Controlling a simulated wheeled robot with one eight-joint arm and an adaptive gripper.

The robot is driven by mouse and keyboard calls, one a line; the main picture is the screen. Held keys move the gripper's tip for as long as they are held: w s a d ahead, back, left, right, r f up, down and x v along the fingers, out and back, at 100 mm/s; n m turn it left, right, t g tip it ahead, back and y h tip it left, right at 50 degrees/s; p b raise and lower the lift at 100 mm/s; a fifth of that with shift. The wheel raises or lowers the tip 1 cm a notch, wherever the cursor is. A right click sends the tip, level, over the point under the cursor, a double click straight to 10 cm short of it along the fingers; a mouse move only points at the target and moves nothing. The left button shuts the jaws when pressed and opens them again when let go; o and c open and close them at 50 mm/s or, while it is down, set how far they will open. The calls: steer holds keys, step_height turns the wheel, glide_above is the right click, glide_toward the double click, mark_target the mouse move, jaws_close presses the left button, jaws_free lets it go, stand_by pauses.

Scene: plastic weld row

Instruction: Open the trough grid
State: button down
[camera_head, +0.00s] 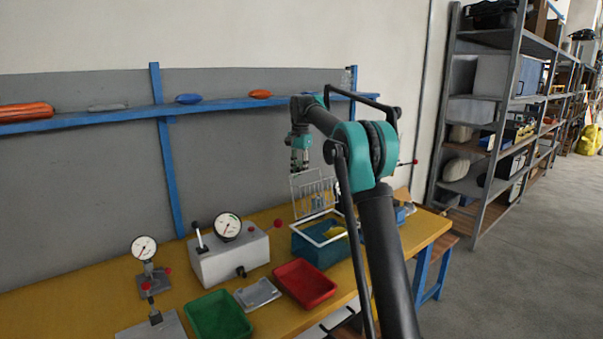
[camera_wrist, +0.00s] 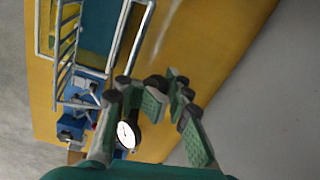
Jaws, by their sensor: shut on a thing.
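The trough grid (camera_head: 314,198), a pale wire frame with bars, stands raised and steep over the back of the blue trough (camera_head: 318,253) in the head view. The trough is open at the top, has a white rim, and holds something yellow. My gripper (camera_head: 299,168) is at the grid's upper left corner and shut on it. In the wrist view the grid (camera_wrist: 68,50) shows at the upper left, with the trough (camera_wrist: 97,28) behind its bars. My gripper's green fingers (camera_wrist: 150,95) stand near the end of a bar; the exact contact is hard to see.
On the yellow bench stand a grey box with a gauge (camera_head: 230,257), a small gauge stand (camera_head: 146,265), a green tray (camera_head: 218,316) and a red tray (camera_head: 304,285). A blue shelf rail (camera_head: 80,121) runs along the wall behind. Tall shelving (camera_head: 490,120) is at the right.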

steer(key=shift+w+a+f+g+h, duration=0.25)
steer(key=shift+w+f+g+h, duration=0.2)
steer(key=shift+w, duration=0.3)
steer(key=shift+d+f, duration=0.1)
steer(key=c, duration=1.9)
jaws_free()
steer(key=shift+w, duration=0.1)
steer(key=o, duration=0.6)
